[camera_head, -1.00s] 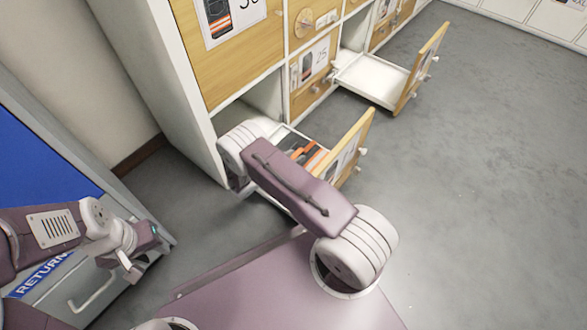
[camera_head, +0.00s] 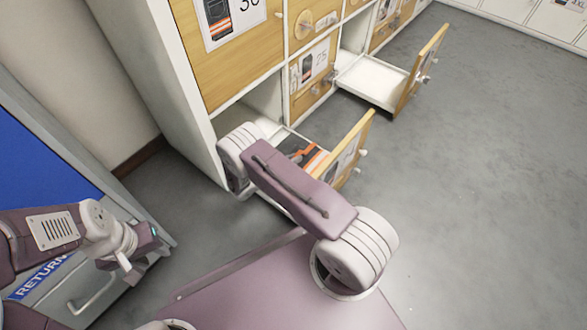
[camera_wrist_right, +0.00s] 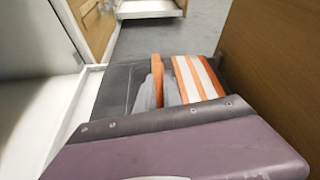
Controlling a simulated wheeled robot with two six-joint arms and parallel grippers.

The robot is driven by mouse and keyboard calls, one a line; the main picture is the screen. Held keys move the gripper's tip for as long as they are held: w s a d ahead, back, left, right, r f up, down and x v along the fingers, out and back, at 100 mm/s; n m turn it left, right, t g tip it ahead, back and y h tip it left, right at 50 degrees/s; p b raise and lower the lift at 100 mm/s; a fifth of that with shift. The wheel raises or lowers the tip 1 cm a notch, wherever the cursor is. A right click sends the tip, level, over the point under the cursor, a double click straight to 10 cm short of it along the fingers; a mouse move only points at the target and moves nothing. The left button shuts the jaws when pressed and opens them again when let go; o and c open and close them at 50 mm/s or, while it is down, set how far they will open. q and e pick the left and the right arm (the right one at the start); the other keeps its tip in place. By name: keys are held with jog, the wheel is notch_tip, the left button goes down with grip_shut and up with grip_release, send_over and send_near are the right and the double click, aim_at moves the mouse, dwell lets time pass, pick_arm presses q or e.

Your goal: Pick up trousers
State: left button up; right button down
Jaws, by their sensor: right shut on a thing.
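The folded trousers, dark grey with orange and white stripes, lie in the open lower drawer (camera_head: 349,150). They show in the head view (camera_head: 300,153) beside my right arm and in the right wrist view (camera_wrist_right: 193,76). My right gripper (camera_wrist_right: 157,88) has its grey fingers down at the trousers, shut on a fold by the orange stripe. In the head view my right arm hides this gripper and part of the drawer. My left gripper (camera_head: 136,268) is away at the left, in front of the return bin; its jaw gap is unclear.
The drawer's wooden front stands close on the right in the wrist view (camera_wrist_right: 270,70). Another open drawer (camera_head: 372,80) sticks out farther back and looks empty. The blue and grey return bin (camera_head: 95,285) is at the left. Grey floor on the right is clear.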

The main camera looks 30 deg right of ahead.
jog(key=shift+r, duration=0.1)
dwell(0.7)
notch_tip(320, 180, up, 10)
jog(key=p, duration=0.8)
